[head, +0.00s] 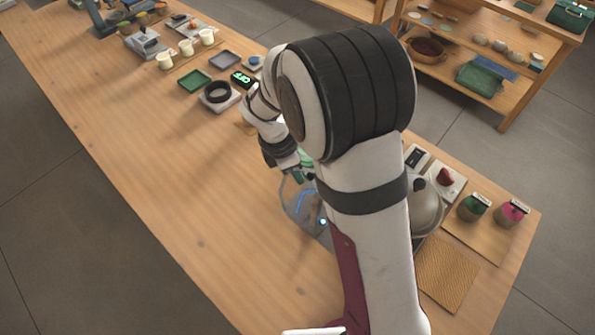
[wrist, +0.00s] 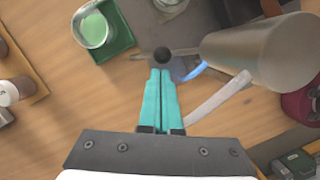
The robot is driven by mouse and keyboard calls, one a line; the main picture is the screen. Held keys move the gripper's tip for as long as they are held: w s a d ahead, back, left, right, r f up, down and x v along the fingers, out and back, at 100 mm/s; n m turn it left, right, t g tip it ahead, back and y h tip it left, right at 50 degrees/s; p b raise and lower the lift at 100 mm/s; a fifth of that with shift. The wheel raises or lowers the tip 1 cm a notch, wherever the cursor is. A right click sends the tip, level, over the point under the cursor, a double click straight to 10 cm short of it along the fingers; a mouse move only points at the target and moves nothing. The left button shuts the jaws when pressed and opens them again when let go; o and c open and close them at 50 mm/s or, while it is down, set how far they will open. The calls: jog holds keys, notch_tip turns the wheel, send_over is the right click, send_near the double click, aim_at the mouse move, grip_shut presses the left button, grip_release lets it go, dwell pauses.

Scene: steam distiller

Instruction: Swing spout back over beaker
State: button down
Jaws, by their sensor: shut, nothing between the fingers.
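In the wrist view, my gripper (wrist: 160,73) is shut, its two teal fingers side by side with nothing between them. A black ball knob (wrist: 161,56) is just beyond the fingertips; I cannot tell whether they touch. A thin rod runs right from the knob toward a grey metal cylinder (wrist: 258,50). A pale curved tube (wrist: 218,98), perhaps the spout, is right of the fingers. In the head view, my gripper (head: 298,174) is partly hidden by my arm.
A blue-lit glassy part (head: 305,200) lies below my gripper in the head view. A rounded metal vessel (head: 426,207) is partly behind my arm. Green and pink-topped jars (head: 474,207) stand at right.

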jog(key=shift+w+d+m, duration=0.4)
jog(key=shift+w+m, duration=0.05)
jog(key=shift+m, duration=0.45)
jog(key=w+d+m+g+y, duration=0.1)
jog(key=d+m+g, duration=0.2)
jog(key=d+m, duration=0.4)
jog(key=shift+d+m, duration=0.4)
jog(key=shift+m, duration=2.4)
jog(key=w+a+r, duration=0.3)
jog(key=w+r, duration=0.2)
jog(key=r, duration=0.4)
jog(key=shift+w+a, duration=0.2)
jog(key=shift+a, duration=0.05)
